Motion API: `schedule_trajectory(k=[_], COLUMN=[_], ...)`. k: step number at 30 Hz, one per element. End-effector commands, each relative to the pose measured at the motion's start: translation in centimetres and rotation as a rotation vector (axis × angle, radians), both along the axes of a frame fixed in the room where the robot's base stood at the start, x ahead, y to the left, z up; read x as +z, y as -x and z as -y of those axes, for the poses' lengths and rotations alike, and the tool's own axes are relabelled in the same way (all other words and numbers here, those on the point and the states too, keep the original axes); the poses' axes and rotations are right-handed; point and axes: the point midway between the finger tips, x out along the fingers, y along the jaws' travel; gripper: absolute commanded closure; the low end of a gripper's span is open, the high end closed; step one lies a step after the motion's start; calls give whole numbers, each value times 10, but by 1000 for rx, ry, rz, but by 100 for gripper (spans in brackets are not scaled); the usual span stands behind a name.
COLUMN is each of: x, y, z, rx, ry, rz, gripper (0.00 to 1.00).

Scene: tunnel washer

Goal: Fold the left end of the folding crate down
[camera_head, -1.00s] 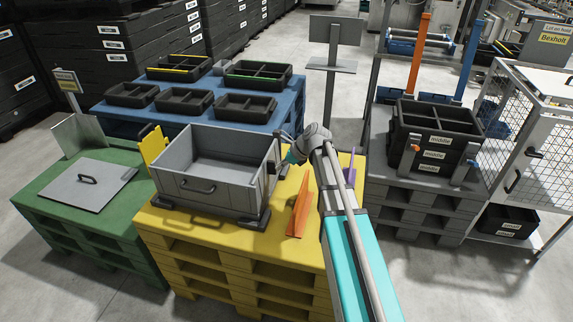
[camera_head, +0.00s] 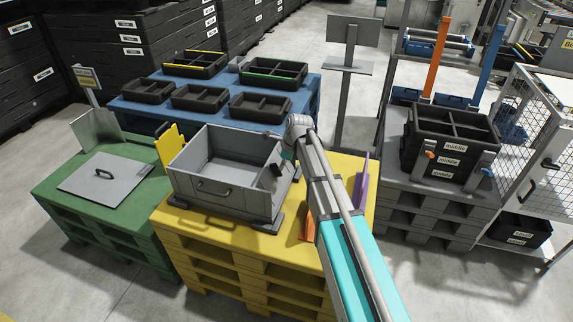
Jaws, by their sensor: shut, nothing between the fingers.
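The grey folding crate (camera_head: 222,196) stands on the yellow pallet stack (camera_head: 215,235). Its left end (camera_head: 190,150) is upright, and its long front wall, with a dark handle, is up as well. The inside looks empty. My gripper (camera_head: 277,171) is shut and empty at the right end of the crate, pointing down at the rim on the side away from the left end. My wrist and the fingers hide part of the right end, so I cannot tell whether they touch it.
A yellow upright panel (camera_head: 170,146) stands close beside the crate's left end. An orange piece (camera_head: 308,227) and a purple piece (camera_head: 361,182) stand right of the crate. A grey lid (camera_head: 112,174) lies on the green pallet stack (camera_head: 75,205) at left. Black trays (camera_head: 262,107) sit behind.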

Motion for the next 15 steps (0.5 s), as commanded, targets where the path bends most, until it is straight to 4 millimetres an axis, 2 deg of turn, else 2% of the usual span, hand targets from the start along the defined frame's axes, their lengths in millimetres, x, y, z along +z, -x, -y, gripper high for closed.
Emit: schedule_trajectory(k=[10,15], x=[-6,-13], y=[-16,-20], z=[-40,-54], rx=[6,3], ry=[255,303], rz=[-97,-114], gripper=[100,100])
